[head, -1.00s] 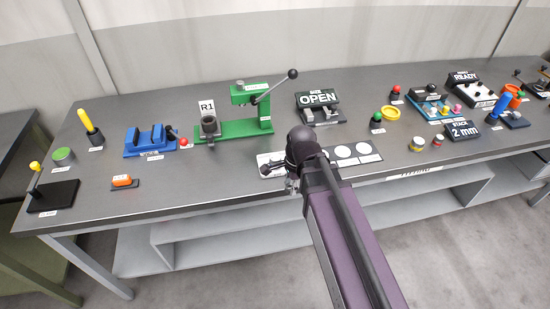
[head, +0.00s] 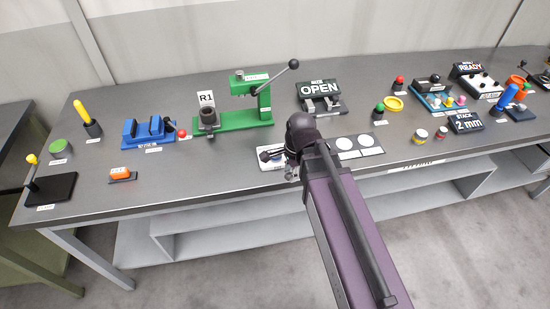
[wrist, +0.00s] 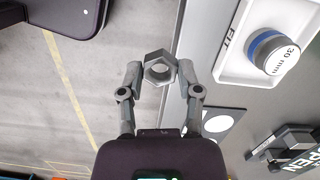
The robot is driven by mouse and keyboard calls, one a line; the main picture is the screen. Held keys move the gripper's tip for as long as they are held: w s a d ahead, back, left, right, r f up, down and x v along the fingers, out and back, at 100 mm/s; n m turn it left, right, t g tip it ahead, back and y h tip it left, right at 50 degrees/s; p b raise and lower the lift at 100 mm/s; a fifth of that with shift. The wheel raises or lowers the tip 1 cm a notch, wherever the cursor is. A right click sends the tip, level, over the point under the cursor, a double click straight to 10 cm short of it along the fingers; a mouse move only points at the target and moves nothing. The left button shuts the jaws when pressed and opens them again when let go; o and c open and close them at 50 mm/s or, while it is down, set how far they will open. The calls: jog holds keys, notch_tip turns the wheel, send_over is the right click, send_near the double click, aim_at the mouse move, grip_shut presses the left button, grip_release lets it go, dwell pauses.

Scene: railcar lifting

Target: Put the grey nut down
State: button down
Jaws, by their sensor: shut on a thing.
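The grey nut (wrist: 160,68) is a hexagonal ring held between the two fingertips of my gripper (wrist: 160,76) in the wrist view. The gripper is shut on it. In that view the nut appears over the table's front edge, with floor to its left; its height above the table cannot be told. In the head view my gripper (head: 291,170) is at the front of the table, by the white plate with circles, and the arm hides the nut there.
The plate with white circles (head: 370,141) lies beside my gripper. A blue-banded 30 mm piece (wrist: 272,52) sits in a white tray (wrist: 228,66). Behind stand a green press (head: 235,120) and the OPEN sign (head: 319,88).

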jog(key=shift+a, duration=0.1)
jog(key=shift+w+d+m, duration=0.2)
jog(key=shift+d+m, duration=0.2)
jog(key=shift+d, duration=0.15)
jog(key=w+a, duration=0.1)
jog(key=w, duration=0.3)
jog(key=w+a+f+b, duration=0.1)
jog(key=w, duration=0.4)
jog(key=w+a, duration=0.2)
jog(key=w, duration=0.3)
jog(key=shift+f, duration=0.2)
jog(key=shift+w, duration=0.15)
